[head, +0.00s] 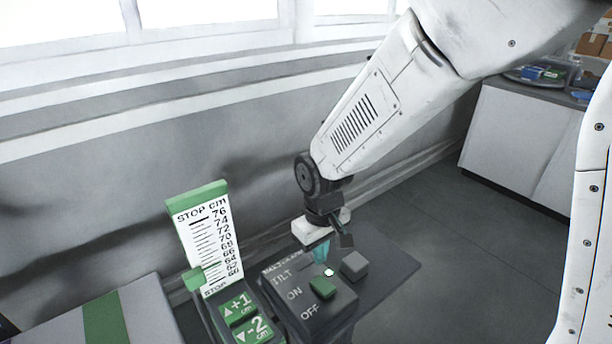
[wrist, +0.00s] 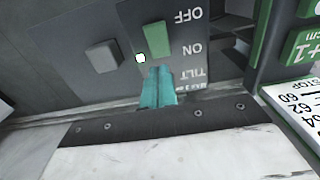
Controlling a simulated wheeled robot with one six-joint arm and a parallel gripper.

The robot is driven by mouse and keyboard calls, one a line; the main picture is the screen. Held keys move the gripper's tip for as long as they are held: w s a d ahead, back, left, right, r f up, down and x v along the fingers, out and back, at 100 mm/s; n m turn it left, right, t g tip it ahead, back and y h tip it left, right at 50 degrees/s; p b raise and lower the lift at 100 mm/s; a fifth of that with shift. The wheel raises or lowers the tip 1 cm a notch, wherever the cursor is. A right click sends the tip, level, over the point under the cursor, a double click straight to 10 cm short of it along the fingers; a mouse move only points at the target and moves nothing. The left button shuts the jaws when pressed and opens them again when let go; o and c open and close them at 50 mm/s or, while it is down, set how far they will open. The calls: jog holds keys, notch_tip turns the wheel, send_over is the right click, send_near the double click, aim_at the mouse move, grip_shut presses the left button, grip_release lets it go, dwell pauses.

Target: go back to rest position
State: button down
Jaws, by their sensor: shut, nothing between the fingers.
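My gripper (head: 321,250) hangs at the end of my white arm, over the far part of a dark control box (head: 336,311). Its teal fingers are shut together with nothing between them. In the wrist view the fingers (wrist: 157,86) appear over the panel near the word TILT, below a green switch (wrist: 157,40). In the head view the green switch (head: 322,287) sits beside the ON and OFF labels. A small white light (head: 328,272) shows near it. I cannot tell whether the fingertips touch the panel.
A grey block-shaped knob (head: 354,264) sits on the box. Green +1 and -2 buttons (head: 238,306) and an upright STOP cm scale (head: 207,236) stand to the left. A white cabinet (head: 525,148) is at the back right. The floor (head: 450,240) between is clear.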

jog(key=s+d+r+m+t, duration=0.1)
jog(key=s+d+r+m, duration=0.5)
jog(key=s+d+r, duration=1.3)
jog(key=shift+s+d+m, duration=0.25)
jog(key=shift+d+m, duration=0.15)
jog(key=shift+d, duration=0.55)
